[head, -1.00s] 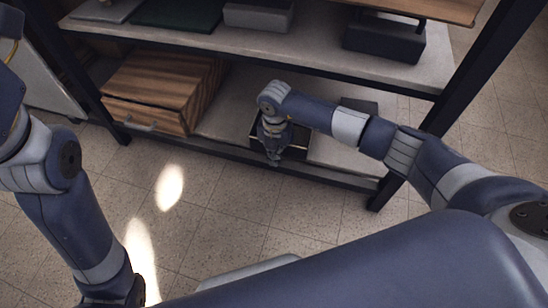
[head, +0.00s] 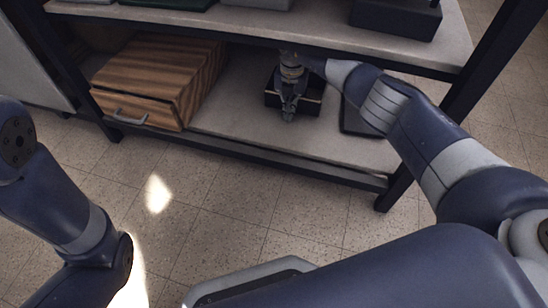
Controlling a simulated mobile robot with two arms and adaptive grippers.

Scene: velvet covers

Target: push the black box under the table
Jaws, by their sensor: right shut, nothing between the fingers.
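The black box (head: 312,104) sits on the lower shelf of the table (head: 240,120), under the upper board and set back from the front edge. It looks small and dark with a lighter front rim. My right gripper (head: 289,116) reaches in under the upper board and points down at the box's front. Its fingers are shut and empty. It covers the middle of the box, and I cannot tell whether it touches. My left arm shows at the left, but its gripper is out of the picture.
A striped wooden drawer box (head: 160,80) stands left of the black box. A flat dark object (head: 352,122) lies to its right, partly behind my right arm. A dark block (head: 396,18) is on the upper board. Tiled floor is clear in front.

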